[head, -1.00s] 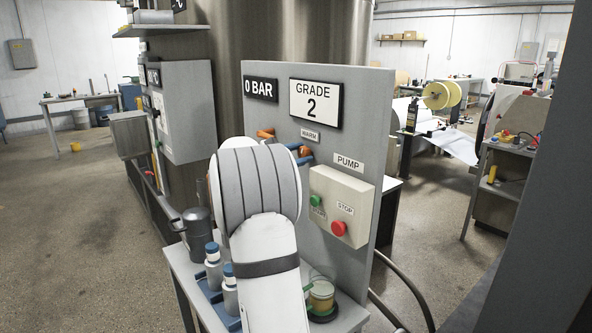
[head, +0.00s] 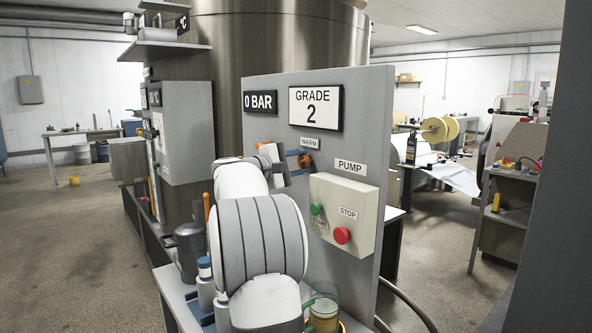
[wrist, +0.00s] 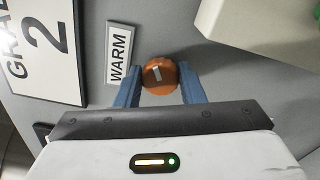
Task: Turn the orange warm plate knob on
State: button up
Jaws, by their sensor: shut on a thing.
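The orange warm plate knob (wrist: 160,74) is a round knob with a pale mark on its face. It sits on the grey upright panel (head: 262,118), beside the WARM label (wrist: 118,54). In the head view, the knob (head: 305,161) shows below the WARM label (head: 310,143) and is partly covered by blue fingers. My gripper (wrist: 160,84) is shut on the knob, one blue finger on each side of it. In the head view, my gripper (head: 301,162) reaches the panel from the left, and my arm hides part of the panel.
The pump box (head: 342,212) with a green START button (head: 317,209) and a red STOP button (head: 342,235) projects from the panel at lower right. A glass jar (head: 323,312), blue-capped bottles (head: 205,275) and a grey pot (head: 186,248) stand close to my arm.

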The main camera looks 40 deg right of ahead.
jog(key=shift+r, duration=0.3)
jog(key=o, duration=0.6)
jog(key=shift+c, duration=0.2)
jog(key=o, duration=0.4)
jog(key=shift+f, duration=0.15)
jog(key=shift+d+f, duration=0.1)
jog(key=a, duration=0.5)
jog(key=w+a, duration=0.1)
jog(key=a, duration=0.2)
